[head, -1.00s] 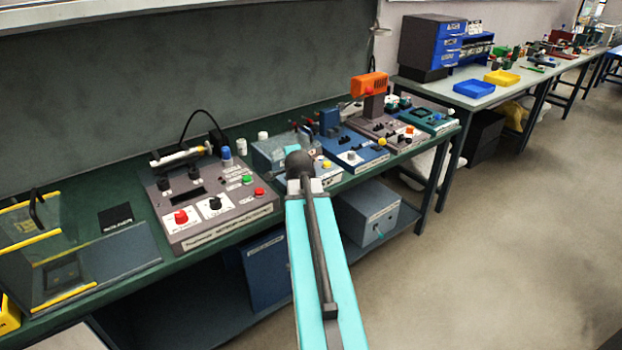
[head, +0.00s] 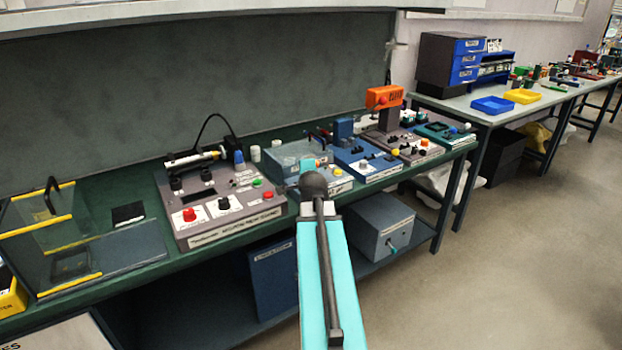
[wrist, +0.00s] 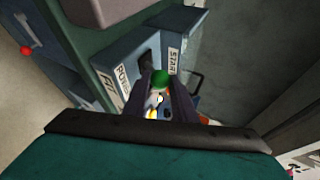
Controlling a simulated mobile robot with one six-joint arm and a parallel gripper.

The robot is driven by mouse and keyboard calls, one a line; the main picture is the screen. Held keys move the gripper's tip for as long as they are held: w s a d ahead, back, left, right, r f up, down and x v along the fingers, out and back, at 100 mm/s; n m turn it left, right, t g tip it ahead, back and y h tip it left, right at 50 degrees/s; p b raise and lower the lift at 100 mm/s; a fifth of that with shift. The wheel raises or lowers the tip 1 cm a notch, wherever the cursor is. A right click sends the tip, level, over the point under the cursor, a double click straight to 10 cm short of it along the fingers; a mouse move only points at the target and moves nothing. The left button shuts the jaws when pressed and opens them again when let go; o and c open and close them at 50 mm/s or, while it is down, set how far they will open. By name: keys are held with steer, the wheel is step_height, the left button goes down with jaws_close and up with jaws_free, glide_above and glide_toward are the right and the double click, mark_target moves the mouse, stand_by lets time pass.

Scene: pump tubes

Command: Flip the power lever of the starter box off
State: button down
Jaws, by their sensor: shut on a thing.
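The starter box (wrist: 119,58) is a blue-grey box in the wrist view, with white labels that appear to read POWER (wrist: 125,78) and STAR (wrist: 172,62). My gripper (wrist: 162,84) is at its labelled side, with its two dark fingers shut on a small green round knob (wrist: 160,76). I cannot tell for sure whether this knob is the tip of the power lever. Small white and yellow parts show between the fingers. In the head view my teal arm covers the gripper and what it holds, by the bench's front edge.
A grey console (head: 222,205) with red knobs stands left of my arm on the green bench (head: 150,182). Blue (head: 365,160) and grey units stand to the right. A grey box (head: 378,222) sits on the lower shelf. The floor at right (head: 520,240) is clear.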

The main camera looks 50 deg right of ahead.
steer(key=shift+w+a+f, duration=0.1)
steer(key=shift+w+a, duration=0.05)
steer(key=shift+a, duration=0.15)
steer(key=c, duration=1.7)
jaws_free()
steer(key=shift+c, duration=0.2)
steer(key=shift+d, duration=0.15)
steer(key=shift+s, duration=0.25)
steer(key=shift+v, duration=1.2)
steer(key=shift+b, duration=1)
steer(key=b, duration=0.3)
steer(key=shift+s+a+r, duration=0.3)
steer(key=shift+a, duration=0.05)
steer(key=b, duration=0.2)
steer(key=s+b, duration=0.1)
steer(key=b, duration=0.1)
steer(key=shift+a+r, duration=0.25)
steer(key=shift+a, duration=0.15)
